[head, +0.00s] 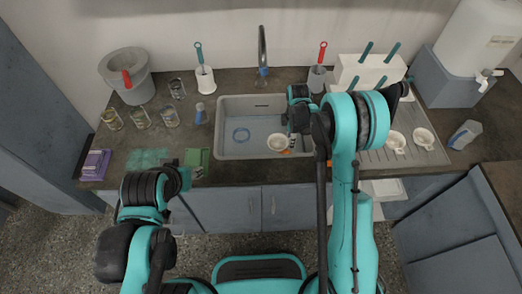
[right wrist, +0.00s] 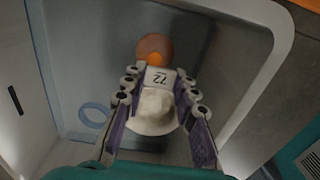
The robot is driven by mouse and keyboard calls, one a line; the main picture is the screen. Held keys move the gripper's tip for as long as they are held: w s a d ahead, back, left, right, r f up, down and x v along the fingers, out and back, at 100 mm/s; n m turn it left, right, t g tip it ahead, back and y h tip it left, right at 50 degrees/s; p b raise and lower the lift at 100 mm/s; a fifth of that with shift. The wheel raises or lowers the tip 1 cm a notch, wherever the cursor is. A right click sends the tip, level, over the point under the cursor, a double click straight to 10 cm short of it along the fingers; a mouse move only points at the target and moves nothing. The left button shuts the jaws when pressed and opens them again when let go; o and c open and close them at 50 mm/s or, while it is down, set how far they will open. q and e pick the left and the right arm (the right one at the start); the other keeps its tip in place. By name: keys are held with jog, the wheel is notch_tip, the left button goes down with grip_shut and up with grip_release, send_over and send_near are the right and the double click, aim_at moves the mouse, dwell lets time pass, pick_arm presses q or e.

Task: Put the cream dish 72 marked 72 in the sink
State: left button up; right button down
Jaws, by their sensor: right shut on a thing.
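The cream dish 72 (head: 278,142) is in the sink's opening in the head view, near the right side of the basin. In the right wrist view the dish (right wrist: 156,108) sits between the fingers, and its label tab reads 72. My right gripper (right wrist: 158,88) is shut on it; in the head view this gripper (head: 289,138) reaches over the sink (head: 228,152) from the right. I cannot tell whether the dish touches the basin floor. My left gripper (head: 187,174) is near the counter's front edge, left of the sink, with its jaw state unclear.
A blue ring (head: 241,135) lies on the basin floor, left of the dish. A round orange thing (right wrist: 155,48) is just beyond the dish. A faucet (head: 263,70) stands behind the sink. More cream dishes (head: 423,138) lie on the drainboard at right.

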jog(key=a+f+b, duration=0.1)
jog(key=a+f, duration=0.1)
jog(key=a, duration=0.1)
jog(key=w+a+f+b, duration=0.1)
jog(key=a+f, duration=0.1)
jog(key=a, duration=0.1)
jog(key=a+f+b, duration=0.1)
jog(key=a+f, duration=0.1)
jog(key=a, duration=0.1)
jog(key=shift+w+a, duration=0.1)
jog(key=shift+w, duration=0.3)
jog(key=shift+f+b, duration=0.85)
jog(key=shift+f, duration=1.05)
jog(key=shift+f, duration=0.2)
jog(key=c, duration=1.3)
grip_release()
jog(key=shift+o, duration=0.6)
jog(key=shift+r, duration=0.1)
